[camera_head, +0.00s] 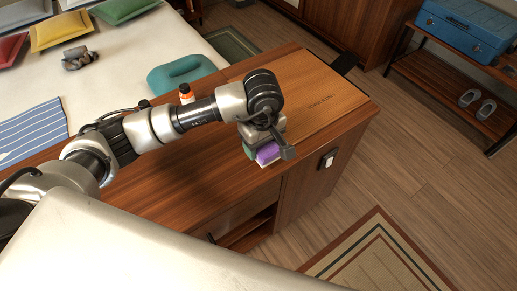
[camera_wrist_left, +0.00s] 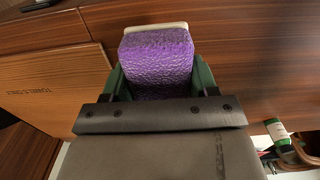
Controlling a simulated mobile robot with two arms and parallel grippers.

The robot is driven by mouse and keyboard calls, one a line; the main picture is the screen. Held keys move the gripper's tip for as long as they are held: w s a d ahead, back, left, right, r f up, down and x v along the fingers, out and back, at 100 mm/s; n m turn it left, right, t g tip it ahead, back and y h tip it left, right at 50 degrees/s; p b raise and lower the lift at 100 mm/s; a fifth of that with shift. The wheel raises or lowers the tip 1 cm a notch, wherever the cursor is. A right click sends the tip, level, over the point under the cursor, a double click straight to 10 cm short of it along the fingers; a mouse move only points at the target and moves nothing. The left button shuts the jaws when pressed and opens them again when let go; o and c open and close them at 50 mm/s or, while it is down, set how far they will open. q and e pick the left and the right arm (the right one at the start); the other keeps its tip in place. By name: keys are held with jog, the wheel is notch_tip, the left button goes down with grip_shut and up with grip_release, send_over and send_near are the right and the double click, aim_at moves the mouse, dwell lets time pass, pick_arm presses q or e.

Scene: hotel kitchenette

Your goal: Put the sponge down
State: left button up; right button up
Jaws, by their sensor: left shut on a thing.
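A purple sponge (camera_head: 267,153) shows under my left gripper (camera_head: 263,148) in the head view, near the front edge of the wooden counter (camera_head: 190,175). In the left wrist view the sponge (camera_wrist_left: 157,62) sits between the two dark green fingers of my left gripper (camera_wrist_left: 158,78), which is shut on it. A pale off-white strip shows along the sponge's far edge. I cannot tell whether the sponge's underside touches the counter. My right gripper is in neither view.
A lighter wooden panel (camera_head: 315,92) with dark lettering lies on the counter, right of my gripper. An orange bottle (camera_head: 186,93) stands behind my left arm, near a teal cushion-like object (camera_head: 181,73). Bare counter lies left of the sponge, in front of my arm.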

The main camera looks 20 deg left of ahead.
aim_at(259, 152)
pick_arm(q)
jog(key=shift+w+a+f, duration=0.25)
jog(key=shift+a+f, duration=0.15)
jog(key=shift+a, duration=0.1)
notch_tip(259, 152, down, 4)
jog(key=shift+r+p, duration=0.1)
jog(key=shift+p, duration=0.3)
jog(key=shift+f, duration=0.25)
jog(key=o, duration=0.8)
jog(key=shift+r, duration=0.1)
